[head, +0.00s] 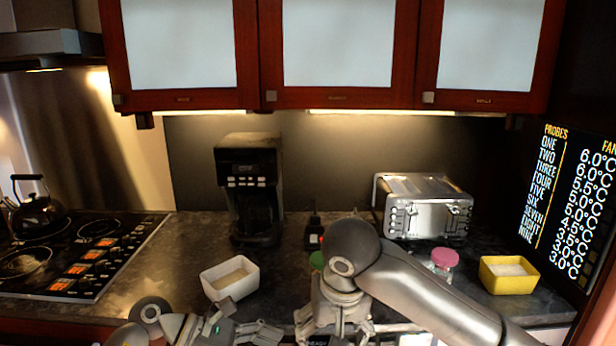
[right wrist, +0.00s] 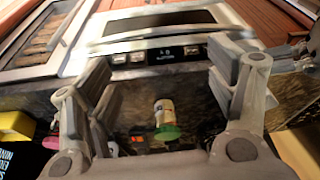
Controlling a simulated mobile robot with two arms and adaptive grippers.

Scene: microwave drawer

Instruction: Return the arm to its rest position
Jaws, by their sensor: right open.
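My right arm comes in from the right in the head view and bends down at the counter's front. Its gripper (head: 335,328) points down, partly cut off by the lower edge. In the right wrist view my right gripper (right wrist: 166,75) is open, with nothing between its fingers in contact. A jar with a green lid (right wrist: 166,131) shows beyond the fingers, apart from them. In the head view its green lid (head: 317,260) is mostly hidden by my right arm. My left gripper (head: 245,322) is low at left of centre, with its fingers apart and empty.
The microwave panel (right wrist: 165,53) lies just beyond my right fingers. On the counter are a white bowl (head: 215,287), a coffee maker (head: 250,190), a toaster (head: 425,207), a pink-lidded jar (head: 444,260) and a yellow bowl (head: 510,287). The stove (head: 75,262) is left; cabinets hang above.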

